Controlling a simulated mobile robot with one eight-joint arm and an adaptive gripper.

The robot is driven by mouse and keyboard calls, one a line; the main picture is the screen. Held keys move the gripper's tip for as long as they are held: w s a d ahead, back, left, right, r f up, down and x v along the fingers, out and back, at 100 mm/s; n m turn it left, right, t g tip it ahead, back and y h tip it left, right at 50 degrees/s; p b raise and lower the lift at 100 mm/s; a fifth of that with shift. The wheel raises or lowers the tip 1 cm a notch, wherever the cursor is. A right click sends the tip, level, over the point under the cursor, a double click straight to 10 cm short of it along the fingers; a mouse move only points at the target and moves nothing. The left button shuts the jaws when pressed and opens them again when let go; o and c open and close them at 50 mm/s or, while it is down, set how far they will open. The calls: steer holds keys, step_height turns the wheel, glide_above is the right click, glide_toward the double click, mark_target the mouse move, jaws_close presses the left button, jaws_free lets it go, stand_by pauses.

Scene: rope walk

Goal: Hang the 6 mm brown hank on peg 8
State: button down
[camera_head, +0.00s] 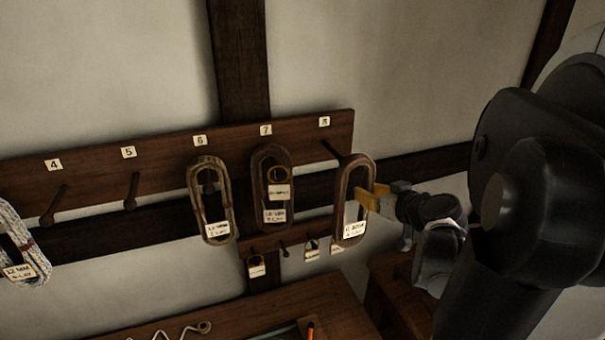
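A brown hank (342,204) with a white tag, its print too small to read surely, hangs upright at the front of peg 8 (331,149), under the number 8 plate. The peg's tip meets the top of the loop; whether the peg bears it I cannot tell. My gripper (372,197), with yellow fingertips, comes in from the right and is at the hank's right strand, overlapping it in the picture. Whether the fingers are closed around the strand is not clear.
Brown hanks hang at peg 6 (196,190) and peg 7 (261,165). A white hank (17,245) is at the left edge. Pegs 4 (54,206) and 5 (132,190) are bare. Small tagged items hang on a lower rail (268,240). A bench (240,308) stands below.

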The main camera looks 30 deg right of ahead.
steer(key=w+d+f+b, duration=0.1)
steer(key=w+d+b, duration=0.1)
steer(key=w, duration=1.2)
steer(key=shift+d+f, duration=0.4)
steer(key=shift+d, duration=0.3)
stand_by(0.3)
steer(key=shift+w+f+b, duration=0.1)
steer(key=shift+w+b, duration=0.15)
steer(key=shift+b, duration=0.05)
stand_by(0.3)
steer(key=c, duration=1.2)
jaws_free()
steer(key=shift+c, duration=0.2)
